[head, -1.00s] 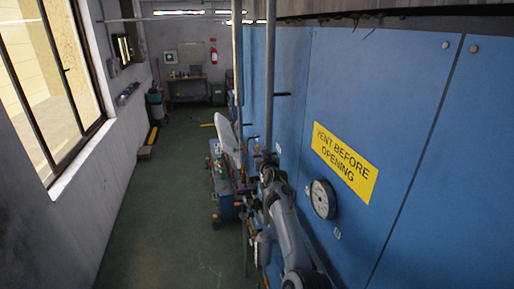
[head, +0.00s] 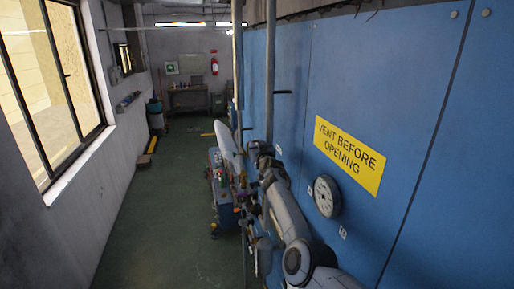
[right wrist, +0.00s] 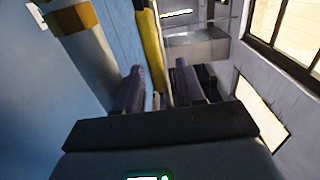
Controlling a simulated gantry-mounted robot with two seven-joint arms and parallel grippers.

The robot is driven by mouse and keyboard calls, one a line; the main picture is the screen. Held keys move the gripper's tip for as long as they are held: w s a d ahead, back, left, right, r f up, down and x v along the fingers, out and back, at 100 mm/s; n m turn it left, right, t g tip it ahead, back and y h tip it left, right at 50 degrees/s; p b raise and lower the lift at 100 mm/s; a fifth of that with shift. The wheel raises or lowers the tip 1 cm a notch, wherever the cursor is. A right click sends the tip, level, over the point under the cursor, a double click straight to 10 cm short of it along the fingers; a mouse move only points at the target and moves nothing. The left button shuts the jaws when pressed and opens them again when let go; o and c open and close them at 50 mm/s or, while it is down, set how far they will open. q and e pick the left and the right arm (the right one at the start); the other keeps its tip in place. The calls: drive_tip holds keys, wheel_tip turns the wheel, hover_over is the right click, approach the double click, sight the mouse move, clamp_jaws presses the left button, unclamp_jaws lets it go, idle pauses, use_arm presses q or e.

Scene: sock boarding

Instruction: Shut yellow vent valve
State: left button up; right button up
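A long yellow bar (right wrist: 152,50), which looks like the vent valve's handle, stands upright in the right wrist view. My right gripper (right wrist: 159,70) is open, its two dark fingers apart on either side of the bar's lower end. I cannot tell whether either finger touches it. In the head view my right arm reaches along the blue wall to the pipes, and its gripper is small and partly hidden among the fittings there. I cannot make out the valve body. My left gripper is not in view.
A blue panel wall (head: 410,110) on the right carries a yellow "VENT BEFORE OPENING" sign (head: 350,154) and a round gauge (head: 326,196). Vertical grey pipes (head: 270,75) stand close to my arm. A pale upright form (head: 229,147) is beyond them.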

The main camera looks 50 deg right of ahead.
drive_tip(key=shift+c, duration=0.4)
clamp_jaws()
drive_tip(key=shift+f, duration=0.15)
drive_tip(key=s+t+h+b, duration=0.1)
drive_tip(key=b, duration=0.2)
drive_tip(key=s+a+t+b, duration=0.1)
drive_tip(key=b, duration=0.2)
drive_tip(key=shift+a+h, duration=0.25)
drive_tip(key=shift+h, duration=0.15)
drive_tip(key=shift+f, duration=0.1)
